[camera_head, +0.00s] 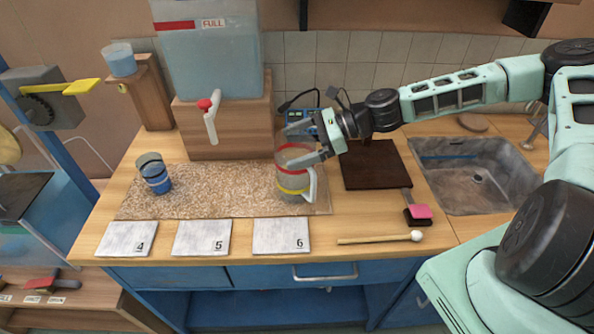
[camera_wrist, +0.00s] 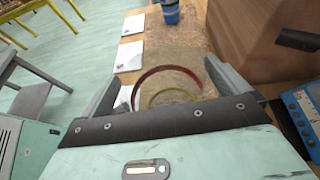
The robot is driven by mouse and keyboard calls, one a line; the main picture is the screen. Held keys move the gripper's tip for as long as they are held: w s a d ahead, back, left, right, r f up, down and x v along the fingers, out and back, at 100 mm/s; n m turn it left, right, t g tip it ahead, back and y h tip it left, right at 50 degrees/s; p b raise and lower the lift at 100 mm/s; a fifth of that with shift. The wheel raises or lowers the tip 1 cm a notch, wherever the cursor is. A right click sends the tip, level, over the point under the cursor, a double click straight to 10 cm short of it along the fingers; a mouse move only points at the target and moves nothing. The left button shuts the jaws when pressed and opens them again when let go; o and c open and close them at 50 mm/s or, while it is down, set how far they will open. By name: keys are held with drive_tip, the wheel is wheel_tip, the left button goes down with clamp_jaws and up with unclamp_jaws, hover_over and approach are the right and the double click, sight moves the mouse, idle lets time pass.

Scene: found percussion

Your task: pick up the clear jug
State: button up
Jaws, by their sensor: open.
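The clear jug (camera_head: 292,180) stands upright on a speckled mat, with a red band near its rim, a yellow band lower down and a pale handle on its right side. My gripper (camera_head: 307,144) is open over the top of the jug, its fingers near the rim. In the wrist view the jug's red rim (camera_wrist: 152,72) shows between the two spread fingers of my gripper (camera_wrist: 180,90). The lower part of the jug is hidden there by the gripper body. I cannot tell whether the fingers touch the jug.
A blue-banded cup (camera_head: 155,176) stands at the mat's left. A water tank (camera_head: 208,50) on a wooden stand is behind. A dark board (camera_head: 376,168), a pink-headed brush (camera_head: 419,211), a mallet (camera_head: 380,238) and a sink (camera_head: 470,180) lie to the right. Numbered tiles (camera_head: 202,238) line the front.

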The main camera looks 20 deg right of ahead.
drive_tip(key=shift+a+f, duration=0.1)
drive_tip(key=shift+c, duration=0.3)
drive_tip(key=c, duration=1.1)
